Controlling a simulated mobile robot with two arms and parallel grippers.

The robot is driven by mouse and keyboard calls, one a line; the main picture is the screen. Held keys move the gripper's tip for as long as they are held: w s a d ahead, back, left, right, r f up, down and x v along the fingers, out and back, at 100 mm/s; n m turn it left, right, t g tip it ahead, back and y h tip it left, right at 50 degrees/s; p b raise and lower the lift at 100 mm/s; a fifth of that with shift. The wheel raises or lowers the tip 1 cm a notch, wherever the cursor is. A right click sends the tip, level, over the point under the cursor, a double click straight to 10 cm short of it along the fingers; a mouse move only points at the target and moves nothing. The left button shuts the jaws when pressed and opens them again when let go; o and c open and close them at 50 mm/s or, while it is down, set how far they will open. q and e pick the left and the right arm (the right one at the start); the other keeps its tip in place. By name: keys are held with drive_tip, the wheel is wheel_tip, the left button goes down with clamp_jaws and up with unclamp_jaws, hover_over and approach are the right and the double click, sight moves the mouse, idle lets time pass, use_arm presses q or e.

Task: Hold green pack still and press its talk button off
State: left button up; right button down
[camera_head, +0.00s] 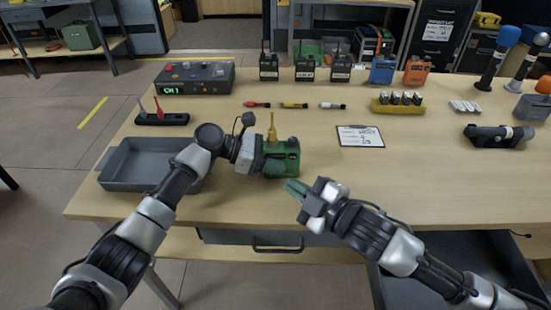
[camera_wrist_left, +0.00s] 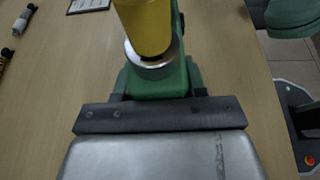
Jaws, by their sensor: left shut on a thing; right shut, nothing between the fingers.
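The green pack (camera_head: 284,157) stands on the table with a yellow antenna (camera_head: 272,126) at its top. My left gripper (camera_head: 264,157) comes from the left and is shut on the pack. In the left wrist view the pack's green body (camera_wrist_left: 157,82) sits between the jaws, with the yellow antenna (camera_wrist_left: 145,25) rising close to the camera. My right gripper (camera_head: 295,189) is shut and empty, in front of the pack and slightly right of it, apart from it. The talk button cannot be made out in either view.
A grey tray (camera_head: 135,184) lies left of my left arm. A clipboard (camera_head: 360,142) lies right of the pack. Several radios, a control box (camera_head: 196,77), coloured markers (camera_head: 294,105) and a yellow battery holder (camera_head: 397,108) line the back. The table right of the pack is mostly clear.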

drive_tip(key=shift+s, duration=0.3)
use_arm(q)
drive_tip(key=o, duration=1.1)
drive_tip(key=shift+c, duration=0.2)
drive_tip(key=shift+a, duration=0.1)
